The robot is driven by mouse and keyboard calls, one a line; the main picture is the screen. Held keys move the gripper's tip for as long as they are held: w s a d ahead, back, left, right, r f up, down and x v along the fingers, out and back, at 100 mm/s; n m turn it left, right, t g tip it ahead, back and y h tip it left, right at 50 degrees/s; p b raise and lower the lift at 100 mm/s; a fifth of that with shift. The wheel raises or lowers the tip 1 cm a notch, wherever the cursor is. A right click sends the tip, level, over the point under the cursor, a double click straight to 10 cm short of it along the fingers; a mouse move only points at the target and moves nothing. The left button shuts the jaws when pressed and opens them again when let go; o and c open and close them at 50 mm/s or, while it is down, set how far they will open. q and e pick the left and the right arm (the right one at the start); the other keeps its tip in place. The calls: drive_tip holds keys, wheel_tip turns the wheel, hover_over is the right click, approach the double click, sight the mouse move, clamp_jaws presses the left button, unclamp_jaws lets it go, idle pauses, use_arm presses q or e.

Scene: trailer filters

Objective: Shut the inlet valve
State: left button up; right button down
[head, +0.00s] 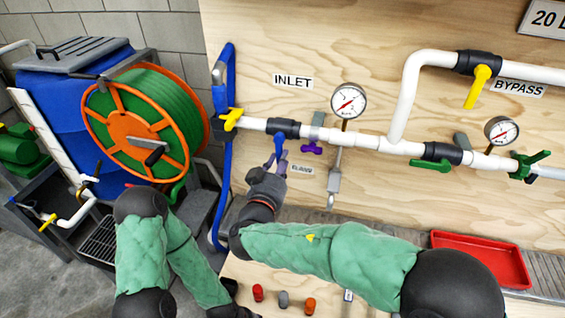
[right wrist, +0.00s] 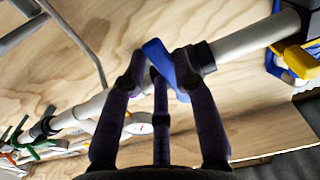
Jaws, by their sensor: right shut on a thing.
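The inlet valve is a black body (head: 284,128) on the white pipe, below and left of the INLET label (head: 292,81). Its blue lever (head: 279,142) points down, across the pipe. My right gripper (head: 275,165) reaches up from below and is shut on the blue lever. In the right wrist view, the dark fingers (right wrist: 162,75) close around the blue lever (right wrist: 160,58), and the lever's tip shows between them. My left gripper (head: 232,311) is low in the head view, dark and partly cut off by the bottom edge; its fingers cannot be made out.
A yellow handle (head: 232,119) is left on the pipe; a small purple handle (head: 311,148) is close right of the blue lever. Gauges (head: 348,101), a green lever (head: 430,165) and the yellow bypass lever (head: 478,86) are further right. A red tray (head: 480,241) lies below.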

drive_tip(key=shift+a+f+m, duration=0.1)
drive_tip(key=shift+a+m, duration=0.05)
drive_tip(key=shift+m, duration=0.15)
drive_tip(key=c, duration=1)
unclamp_jaws()
drive_tip(key=shift+o, duration=0.2)
drive_tip(key=s+a, duration=0.2)
drive_tip(key=s, duration=0.9)
drive_tip(key=shift+s+a, duration=0.15)
drive_tip(key=shift+s, duration=0.2)
